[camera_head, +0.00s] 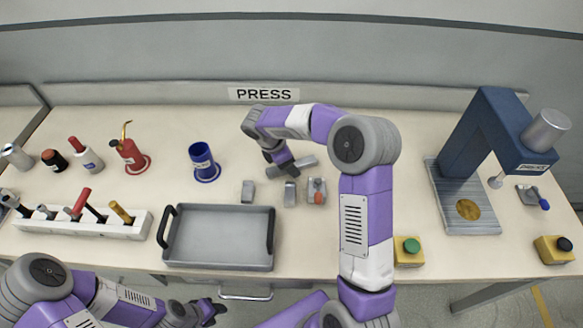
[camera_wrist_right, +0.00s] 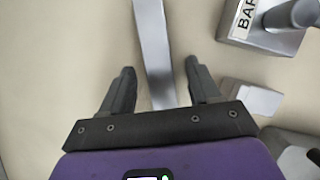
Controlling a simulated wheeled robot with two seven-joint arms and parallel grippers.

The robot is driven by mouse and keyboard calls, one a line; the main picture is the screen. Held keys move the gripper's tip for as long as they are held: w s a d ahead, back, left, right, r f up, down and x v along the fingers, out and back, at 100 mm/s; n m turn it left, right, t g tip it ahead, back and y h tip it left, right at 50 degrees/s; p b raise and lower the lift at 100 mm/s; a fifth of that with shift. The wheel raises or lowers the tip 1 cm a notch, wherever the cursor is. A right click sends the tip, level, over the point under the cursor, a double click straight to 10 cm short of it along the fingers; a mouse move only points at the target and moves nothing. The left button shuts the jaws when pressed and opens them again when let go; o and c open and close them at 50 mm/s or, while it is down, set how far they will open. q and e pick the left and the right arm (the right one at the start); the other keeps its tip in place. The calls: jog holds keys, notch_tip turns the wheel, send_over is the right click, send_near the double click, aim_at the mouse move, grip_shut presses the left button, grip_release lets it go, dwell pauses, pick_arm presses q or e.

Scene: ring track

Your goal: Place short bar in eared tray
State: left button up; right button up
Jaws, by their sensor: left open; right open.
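A plain grey bar (camera_head: 302,163) lies on the table behind the eared tray, to its right. It also shows in the wrist view (camera_wrist_right: 152,40), running lengthwise between my right fingers. My right gripper (camera_head: 278,164) is open over the bar's left part. In the wrist view its fingers (camera_wrist_right: 158,70) are on either side of the bar, apart from it. The eared tray (camera_head: 220,266) is grey, with a black handle at each end, and is empty near the table's front edge. My left gripper (camera_head: 209,311) is open and empty, low in front of the table.
Two small grey blocks (camera_head: 248,191) (camera_head: 290,194) and a labelled fixture (camera_head: 317,198) stand near the bar. A blue cup (camera_head: 203,162) is behind the tray. A white rack (camera_head: 100,228) stands left, a blue press (camera_head: 480,135) right. My right arm spans the middle.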

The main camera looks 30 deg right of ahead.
grip_shut()
jog(key=shift+r, duration=0.1)
